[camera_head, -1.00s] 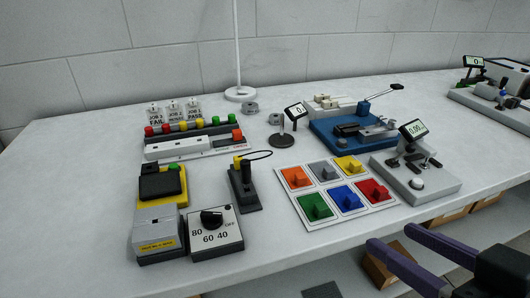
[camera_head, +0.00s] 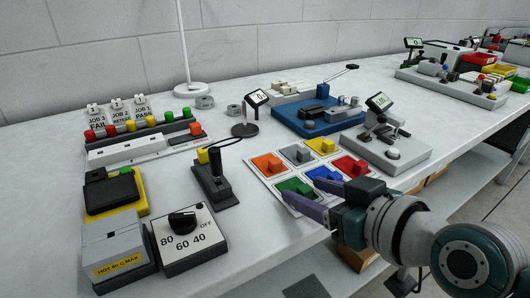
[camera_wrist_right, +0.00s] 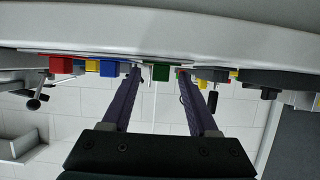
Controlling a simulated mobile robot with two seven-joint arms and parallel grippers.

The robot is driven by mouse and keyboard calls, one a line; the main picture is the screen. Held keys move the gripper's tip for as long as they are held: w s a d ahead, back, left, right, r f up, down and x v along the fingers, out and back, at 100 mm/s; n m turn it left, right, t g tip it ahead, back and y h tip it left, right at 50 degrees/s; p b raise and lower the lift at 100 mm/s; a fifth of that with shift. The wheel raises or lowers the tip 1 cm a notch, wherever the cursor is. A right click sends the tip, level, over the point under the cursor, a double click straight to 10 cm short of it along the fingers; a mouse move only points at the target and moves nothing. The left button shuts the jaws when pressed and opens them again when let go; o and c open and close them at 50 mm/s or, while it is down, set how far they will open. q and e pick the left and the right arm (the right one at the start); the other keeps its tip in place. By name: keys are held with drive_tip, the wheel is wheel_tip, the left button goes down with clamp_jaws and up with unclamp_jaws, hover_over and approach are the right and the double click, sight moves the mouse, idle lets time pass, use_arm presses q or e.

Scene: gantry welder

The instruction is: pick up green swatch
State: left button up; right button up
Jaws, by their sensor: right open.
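The green swatch (camera_head: 290,185), a flat square with a raised block, lies at the front left of a white swatch card (camera_head: 262,181). My right gripper (camera_head: 300,187) has its two purple fingers apart and empty, at the card's front edge near the green and blue swatches. The fingers partly cover both. In the right wrist view, which is upside down, the green swatch (camera_wrist_right: 160,72) shows between the open fingertips (camera_wrist_right: 159,73); I cannot tell if they touch it. My left gripper is out of view.
Blue (camera_head: 328,173), red (camera_head: 351,166), orange (camera_head: 268,163), grey (camera_head: 298,153) and yellow (camera_head: 322,146) swatches share the card. A joystick (camera_head: 213,175) and dial box (camera_head: 187,235) stand left. A grey gauge stand (camera_head: 398,155) stands right. The table edge is close in front.

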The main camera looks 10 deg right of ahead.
drive_tip(key=shift+c, duration=0.2)
clamp_jaws()
idle(0.3)
